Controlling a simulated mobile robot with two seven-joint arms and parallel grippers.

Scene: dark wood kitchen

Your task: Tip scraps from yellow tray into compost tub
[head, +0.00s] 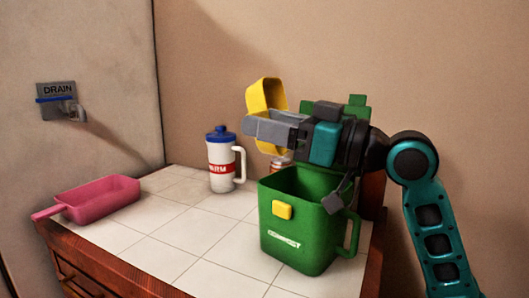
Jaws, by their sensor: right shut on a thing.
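The yellow tray (266,92) is held tipped steeply on its side, above the back left of the green compost tub (297,246). My right gripper (254,129) is shut on the tray, coming in from the right over the tub. The tub stands upright and open-topped on the tiled counter, with "COMPOST" on its front, a yellow patch and a handle at right. I see no scraps in the tray or falling. The tub's bottom is hidden. My left gripper is not in view.
A pink tray (103,199) with a handle lies at the counter's left. A white jug (222,166) with a blue lid stands at the back, beside a small can (281,164) partly hidden by the tub. A drain fitting (57,101) is on the left wall. The front left tiles are clear.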

